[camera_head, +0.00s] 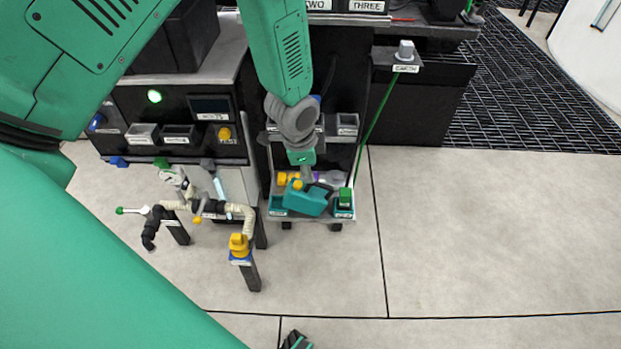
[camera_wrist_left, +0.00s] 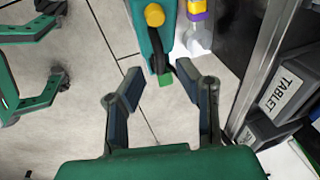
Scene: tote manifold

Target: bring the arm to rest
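My left gripper (camera_head: 305,174) is over the low shelf in the head view, at the end of the green arm that reaches down from the top. A teal jug (camera_head: 306,200) with a yellow cap stands on the shelf just below the gripper. The jug's teal side (camera_wrist_left: 144,40), cap and dark handle show beyond the fingertips in the left wrist view. Whether a finger touches the jug cannot be told.
A pipe manifold (camera_head: 205,207) with a yellow fitting (camera_head: 239,245) stands left of the shelf. A dark panel with small bins (camera_head: 178,134) is behind it. A green pole (camera_head: 374,125) rises right of the shelf. The floor (camera_head: 480,230) at right is clear.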

